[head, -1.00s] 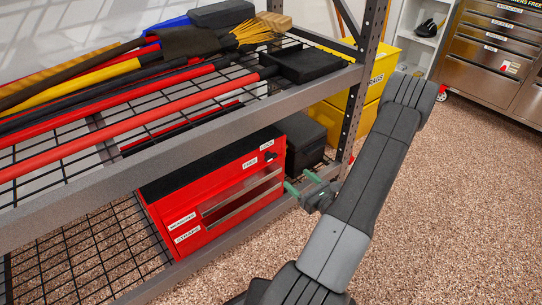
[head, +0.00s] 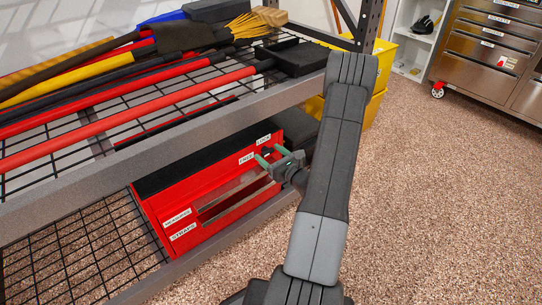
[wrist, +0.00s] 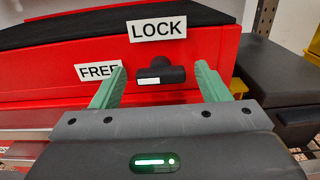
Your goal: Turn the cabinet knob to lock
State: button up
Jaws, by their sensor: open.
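The red cabinet (head: 158,213) sits on the lower wire shelf, with FREE and LOCK labels on its front. The black knob (wrist: 160,72) is on the red face in the wrist view, below the LOCK label (wrist: 157,27) and right of the FREE label (wrist: 97,71). A white mark on its grip lies at the left, below the FREE label. My gripper (wrist: 160,82) is open, its green fingers left and right of the knob with gaps showing. In the head view my gripper (head: 267,160) is at the cabinet's upper right and largely hides the knob.
The upper shelf (head: 200,120) with brooms and long handles overhangs the cabinet. A dark box (wrist: 285,85) stands close on the right. A shelf upright (head: 368,30) and yellow bins (head: 372,105) are behind my arm. Open floor lies to the right.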

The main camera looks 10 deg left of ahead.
jog(key=c, duration=1)
jog(key=shift+m, duration=0.4)
jog(key=m+p, duration=0.2)
jog(key=m, duration=0.1)
jog(key=shift+r, duration=0.1)
jog(key=m+p, duration=0.2)
jog(key=m, duration=0.3)
jog(key=m+p, duration=0.2)
jog(key=m, duration=0.3)
jog(key=shift+m+p, duration=0.85)
jog(key=shift+m, duration=1.15)
jog(key=shift+d+f, duration=0.1)
jog(key=shift+f, duration=0.1)
